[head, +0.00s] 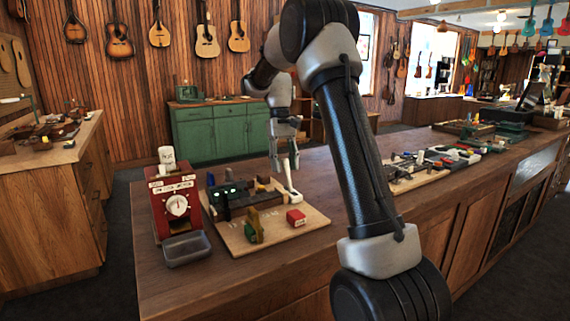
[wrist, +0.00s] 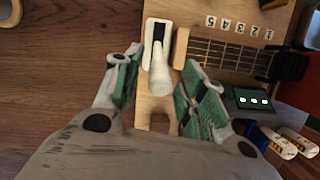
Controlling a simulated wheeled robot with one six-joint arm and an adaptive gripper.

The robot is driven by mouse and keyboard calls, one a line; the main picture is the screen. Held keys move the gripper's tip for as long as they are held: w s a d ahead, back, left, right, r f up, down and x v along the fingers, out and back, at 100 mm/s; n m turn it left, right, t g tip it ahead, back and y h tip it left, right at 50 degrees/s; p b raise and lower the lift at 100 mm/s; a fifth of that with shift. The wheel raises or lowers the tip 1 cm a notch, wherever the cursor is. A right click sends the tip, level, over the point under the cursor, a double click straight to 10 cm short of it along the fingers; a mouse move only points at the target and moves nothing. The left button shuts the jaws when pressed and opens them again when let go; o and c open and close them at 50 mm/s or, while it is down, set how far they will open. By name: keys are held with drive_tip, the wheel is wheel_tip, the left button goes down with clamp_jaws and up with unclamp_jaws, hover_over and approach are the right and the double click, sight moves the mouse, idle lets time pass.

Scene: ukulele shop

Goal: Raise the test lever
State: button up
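The test lever (wrist: 160,75) is a cream-white handle standing in a black slot on a white plate, at the edge of a light wooden board (wrist: 200,12) in the wrist view. In the head view the lever (head: 291,190) is at the board's back right, just below my gripper (head: 285,164). My gripper (wrist: 158,66) is open, with one green-padded finger on each side of the lever in the wrist view. Gaps show between the lever and both fingers. I cannot tell how far the lever is tilted.
A fretted neck (wrist: 228,55) with number tiles lies beside the lever. A dark box with lit dots (wrist: 252,99) is close by. On the bench, a red dial machine (head: 175,204), a grey tray (head: 186,248), a green block (head: 253,226) and a red box (head: 296,218) stand nearby.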

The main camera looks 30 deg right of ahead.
drive_tip(key=shift+r, duration=0.1)
drive_tip(key=v, duration=1.1)
drive_tip(key=shift+r, duration=0.35)
drive_tip(key=shift+w, duration=0.2)
wheel_tip(320, 180, down, 6)
drive_tip(key=t, duration=0.1)
drive_tip(key=s+a+t, duration=0.2)
drive_tip(key=s+t, duration=0.1)
drive_tip(key=s, duration=1.4)
drive_tip(key=s+a+n+t, duration=0.1)
drive_tip(key=s+a+t, duration=0.2)
drive_tip(key=s, duration=1.4)
drive_tip(key=shift+s+a+t+h, duration=0.2)
drive_tip(key=shift+s+t+h, duration=0.1)
